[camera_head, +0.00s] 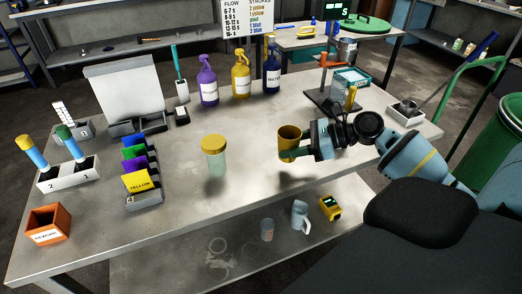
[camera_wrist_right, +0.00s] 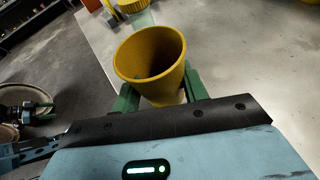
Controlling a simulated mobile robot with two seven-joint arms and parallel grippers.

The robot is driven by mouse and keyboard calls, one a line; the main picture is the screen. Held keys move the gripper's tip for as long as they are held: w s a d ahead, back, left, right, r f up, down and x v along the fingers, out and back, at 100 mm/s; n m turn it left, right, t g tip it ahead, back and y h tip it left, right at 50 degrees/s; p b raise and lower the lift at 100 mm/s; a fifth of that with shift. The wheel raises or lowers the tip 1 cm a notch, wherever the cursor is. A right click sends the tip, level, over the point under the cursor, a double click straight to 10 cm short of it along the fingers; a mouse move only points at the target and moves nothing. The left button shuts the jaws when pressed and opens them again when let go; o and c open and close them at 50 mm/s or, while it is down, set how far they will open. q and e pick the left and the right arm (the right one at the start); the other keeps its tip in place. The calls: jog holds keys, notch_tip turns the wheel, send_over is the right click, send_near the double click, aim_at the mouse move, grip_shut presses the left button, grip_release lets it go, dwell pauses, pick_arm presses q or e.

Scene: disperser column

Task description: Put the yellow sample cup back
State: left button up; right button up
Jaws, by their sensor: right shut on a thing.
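The yellow sample cup (camera_head: 289,136) is in my right gripper (camera_head: 297,153), over the right middle of the table. In the right wrist view the cup (camera_wrist_right: 150,52) sits between the two green fingers (camera_wrist_right: 160,98), its open mouth toward the camera. The fingers are shut on its lower part. The cup looks roughly upright in the head view and seems to be just above the tabletop; I cannot tell the exact gap. My left gripper is in neither view.
A yellow-lidded jar (camera_head: 213,155) stands left of the cup. Purple (camera_head: 208,82), yellow (camera_head: 241,74) and dark blue (camera_head: 272,72) bottles stand behind. A dark stand (camera_head: 320,99) is near my right gripper. A card rack (camera_head: 145,201) and orange box (camera_head: 48,224) are left. The front tabletop is clear.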

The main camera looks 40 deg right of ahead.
jog(key=w+a, duration=0.1)
jog(key=w, duration=0.1)
jog(key=w+a, duration=0.3)
jog(key=w, duration=0.2)
jog(key=shift+a+f, duration=0.2)
jog(key=shift+f, duration=0.15)
jog(key=shift+f+b, duration=0.3)
jog(key=shift+f, duration=1.5)
jog(key=o, duration=1)
jog(key=shift+f, duration=0.1)
jog(key=shift+d, duration=0.1)
jog(key=v, duration=1.2)
